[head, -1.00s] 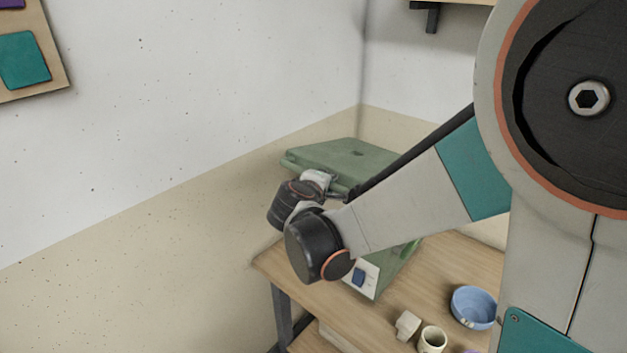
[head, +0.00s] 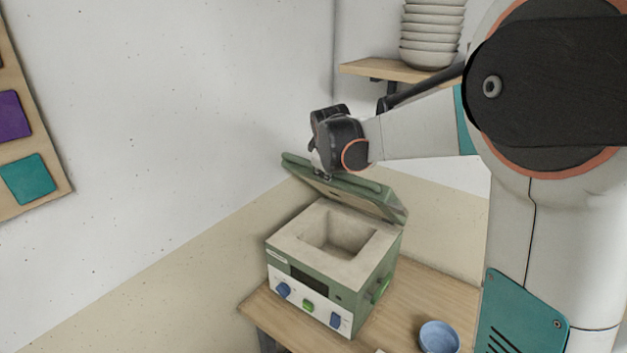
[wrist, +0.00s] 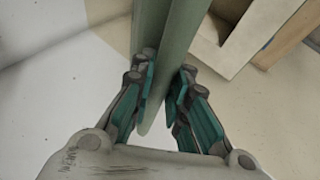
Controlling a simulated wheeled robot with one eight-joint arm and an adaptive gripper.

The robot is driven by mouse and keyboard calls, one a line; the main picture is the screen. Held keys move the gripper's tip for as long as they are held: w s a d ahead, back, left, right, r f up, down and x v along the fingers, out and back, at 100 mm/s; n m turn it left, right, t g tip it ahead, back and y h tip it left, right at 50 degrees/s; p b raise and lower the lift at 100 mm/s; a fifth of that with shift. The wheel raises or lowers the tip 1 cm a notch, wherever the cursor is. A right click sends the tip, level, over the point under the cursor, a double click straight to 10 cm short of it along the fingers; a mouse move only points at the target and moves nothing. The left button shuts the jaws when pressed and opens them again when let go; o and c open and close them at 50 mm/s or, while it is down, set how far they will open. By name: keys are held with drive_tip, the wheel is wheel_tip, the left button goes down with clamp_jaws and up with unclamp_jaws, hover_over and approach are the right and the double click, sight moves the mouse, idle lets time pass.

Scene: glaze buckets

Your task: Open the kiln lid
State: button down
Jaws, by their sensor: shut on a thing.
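The green kiln (head: 384,262) stands on a wooden table with its lid (head: 388,205) raised and tilted. Its pale inner chamber (head: 335,232) shows open and empty below the lid. In the wrist view, the green lid (wrist: 183,45) runs edge-on between the two teal fingers. My gripper (wrist: 163,85) is shut on the lid, one finger on each side. In the head view, my gripper (head: 322,174) is at the lid's upper edge, mostly hidden behind my dark wrist.
The kiln's front panel (head: 311,303) has blue and green controls. A blue bowl (head: 439,337) stands on the table (head: 415,290) to the right. A shelf (head: 385,71) with stacked bowls (head: 432,35) is on the wall behind my arm. The wall at left is clear below the coloured tiles (head: 28,180).

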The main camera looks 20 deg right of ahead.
drive_tip(key=w+d+r+g+y+p, duration=0.1)
drive_tip(key=w+d+r+p, duration=0.2)
drive_tip(key=d, duration=0.4)
drive_tip(key=w+d+r+y+p, duration=0.1)
drive_tip(key=w+d+r+p, duration=0.1)
drive_tip(key=w+d+r, duration=0.4)
drive_tip(key=shift+w+d+m+g+p, duration=0.3)
drive_tip(key=shift+w+d+g+p, duration=0.15)
drive_tip(key=shift+d, duration=0.55)
drive_tip(key=c, duration=1.8)
unclamp_jaws()
